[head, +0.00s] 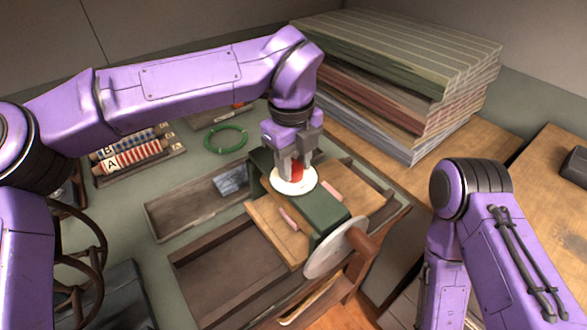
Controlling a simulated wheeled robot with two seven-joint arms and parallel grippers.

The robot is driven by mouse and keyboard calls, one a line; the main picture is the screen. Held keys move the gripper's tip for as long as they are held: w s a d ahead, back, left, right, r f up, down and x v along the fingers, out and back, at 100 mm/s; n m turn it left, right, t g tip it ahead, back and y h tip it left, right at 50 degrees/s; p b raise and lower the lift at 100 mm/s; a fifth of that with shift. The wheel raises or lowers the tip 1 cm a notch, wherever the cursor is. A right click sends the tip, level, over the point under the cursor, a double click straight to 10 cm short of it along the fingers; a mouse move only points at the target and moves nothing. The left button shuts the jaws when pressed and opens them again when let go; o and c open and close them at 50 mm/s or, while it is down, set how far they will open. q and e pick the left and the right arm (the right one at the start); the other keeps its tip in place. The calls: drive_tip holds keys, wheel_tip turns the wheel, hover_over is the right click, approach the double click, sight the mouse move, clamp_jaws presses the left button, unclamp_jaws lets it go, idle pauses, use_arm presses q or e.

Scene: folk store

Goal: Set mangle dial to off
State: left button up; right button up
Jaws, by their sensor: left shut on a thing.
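The mangle (327,217) is a green-framed machine on a wooden board, with pinkish rollers and a large pale wheel with a wooden handle at its near right. Its dial is a round white plate (292,188) on top of the green frame, with a red knob (297,172) in the middle. My left gripper (297,167) points down over the dial, shut on the red knob. The fingers hide part of the knob, and I cannot read the dial's setting. My right arm is at the right, but its gripper is not in view.
A tall stack of folded cloths (410,75) stands behind and right of the mangle. A green ring (225,138) and a rack of striped rolls (130,155) lie at the left. A wooden tray (170,220) is left of the mangle. A dark box (575,166) sits on the right table.

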sight(294, 169)
use_arm(q)
drive_tip(key=shift+s+f+n+b, duration=0.1)
drive_tip(key=shift+f+n+b, duration=0.15)
drive_tip(key=shift+n+b, duration=0.3)
drive_tip(key=shift+r, duration=0.1)
drive_tip(key=o, duration=1)
drive_tip(key=shift+o, duration=0.2)
drive_tip(key=shift+d+r, duration=0.1)
wheel_tip(294, 169, up, 11)
drive_tip(key=shift+f, duration=0.2)
drive_tip(key=shift+s, duration=0.1)
